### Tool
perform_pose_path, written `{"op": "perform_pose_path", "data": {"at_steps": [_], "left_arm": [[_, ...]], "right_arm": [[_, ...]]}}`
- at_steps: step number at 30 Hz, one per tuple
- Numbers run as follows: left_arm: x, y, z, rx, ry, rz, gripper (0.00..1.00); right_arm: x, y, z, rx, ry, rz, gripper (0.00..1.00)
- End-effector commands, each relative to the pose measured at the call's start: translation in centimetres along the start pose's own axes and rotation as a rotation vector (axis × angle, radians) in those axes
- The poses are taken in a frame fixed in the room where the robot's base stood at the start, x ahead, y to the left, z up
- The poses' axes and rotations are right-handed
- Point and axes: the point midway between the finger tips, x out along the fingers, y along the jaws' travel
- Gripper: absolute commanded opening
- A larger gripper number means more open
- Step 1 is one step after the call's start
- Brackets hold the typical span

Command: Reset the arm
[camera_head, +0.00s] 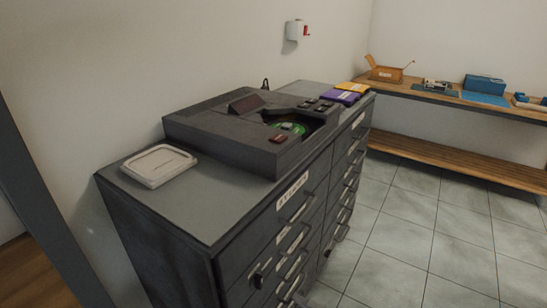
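Neither of my grippers nor my arms shows in the head view. A dark hi-fi unit (222,127) sits on top of a dark drawer cabinet (196,215). A round green part (290,128) lies in a recess at the unit's right side, with a small pale piece on it. A reddish-brown button or block (278,139) sits at the unit's front edge. I cannot make out a separate arm on the unit at this size.
A whitish flat case (159,165) lies on the cabinet's left end. Purple (340,97) and yellow (352,87) flat items lie at its far end. A wooden bench (437,93) with an open box (388,73) and blue items (485,91) stands behind. The tiled floor (405,225) at right is clear.

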Motion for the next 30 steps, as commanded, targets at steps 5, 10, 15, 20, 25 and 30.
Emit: {"op": "perform_pose_path", "data": {"at_steps": [5, 10, 15, 20, 25, 30], "left_arm": [[0.0, 0.0, 0.0, 0.0, 0.0, 0.0, 0.5], [0.0, 0.0, 0.0, 0.0, 0.0, 0.0, 0.5], [0.0, 0.0, 0.0, 0.0, 0.0, 0.0, 0.5], [0.0, 0.0, 0.0, 0.0, 0.0, 0.0, 0.5], [0.0, 0.0, 0.0, 0.0, 0.0, 0.0, 0.5], [-3.4, 0.0, -1.0, 0.0, 0.012, 0.0, 0.5]], "right_arm": [[0.3, 1.8, 3.2, -0.054, -0.058, 0.232, 0.93], [-2.3, 4.7, 7.0, -0.184, -0.125, 0.589, 0.93], [-7.3, 6.7, 9.1, -0.362, -0.165, 0.91, 0.93], [-11.7, 7.1, 9.6, -0.522, -0.182, 1.122, 0.93], [-15.5, 6.8, 9.3, -0.684, -0.188, 1.289, 0.93], [-17.1, 3.0, 9.2, -0.753, -0.177, 1.344, 0.93]]}}
